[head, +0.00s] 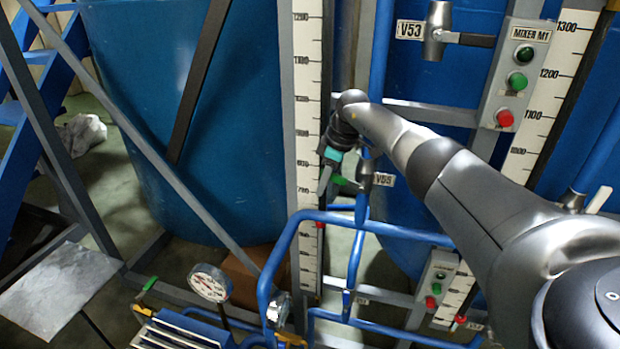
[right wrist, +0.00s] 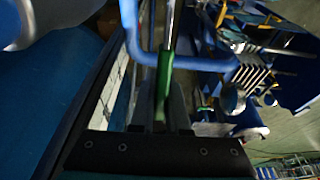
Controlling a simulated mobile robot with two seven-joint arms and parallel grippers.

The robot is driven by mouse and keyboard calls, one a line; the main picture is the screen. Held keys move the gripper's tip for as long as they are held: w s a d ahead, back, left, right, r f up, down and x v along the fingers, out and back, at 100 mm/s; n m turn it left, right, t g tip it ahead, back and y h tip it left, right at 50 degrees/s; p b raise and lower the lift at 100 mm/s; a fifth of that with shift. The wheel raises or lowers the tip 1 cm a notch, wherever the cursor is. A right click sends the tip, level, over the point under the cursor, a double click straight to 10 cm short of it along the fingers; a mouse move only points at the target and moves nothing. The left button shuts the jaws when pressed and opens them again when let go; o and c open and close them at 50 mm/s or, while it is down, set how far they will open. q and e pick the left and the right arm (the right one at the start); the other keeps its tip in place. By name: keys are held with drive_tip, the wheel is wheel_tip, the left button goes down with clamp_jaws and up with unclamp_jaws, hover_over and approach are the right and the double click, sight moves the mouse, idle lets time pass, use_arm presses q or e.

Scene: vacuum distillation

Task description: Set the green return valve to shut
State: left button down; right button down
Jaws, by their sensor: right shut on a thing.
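A green valve handle (head: 344,181) shows beside a metal valve body (head: 366,172) on a blue pipe, next to a label that seems to read V55 (head: 384,180). My right gripper (head: 326,178) reaches it from above left, in front of the white scale. In the right wrist view the green handle (right wrist: 163,86) runs up from between the fingers (right wrist: 160,118), and the gripper is shut on it. My left gripper is not in view.
A blue bent pipe (head: 285,245) runs just below the valve. A tall scale (head: 306,100) stands close at the left, before a big blue tank (head: 235,120). A button panel (head: 515,85) and valve V53 (head: 437,30) are up right. A gauge (head: 209,283) is below left.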

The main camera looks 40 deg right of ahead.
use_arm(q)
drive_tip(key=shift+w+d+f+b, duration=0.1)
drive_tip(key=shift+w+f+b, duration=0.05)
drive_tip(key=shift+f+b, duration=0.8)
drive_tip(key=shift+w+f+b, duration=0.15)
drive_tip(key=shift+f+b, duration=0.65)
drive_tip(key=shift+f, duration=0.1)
use_arm(e)
drive_tip(key=shift+s+d+f+g+h, duration=0.1)
drive_tip(key=shift+f+g+h, duration=0.35)
drive_tip(key=shift+f+g, duration=0.2)
drive_tip(key=shift+s+d+f+g+h, duration=0.1)
drive_tip(key=shift+f+g+h, duration=0.35)
drive_tip(key=shift+f+g, duration=0.15)
drive_tip(key=shift+s+f, duration=0.1)
drive_tip(key=shift+f, duration=0.05)
drive_tip(key=c, duration=0.9)
unclamp_jaws()
drive_tip(key=shift+r, duration=0.2)
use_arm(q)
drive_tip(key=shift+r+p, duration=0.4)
use_arm(e)
wheel_tip(320, 180, up, 15)
drive_tip(key=shift+r, duration=0.1)
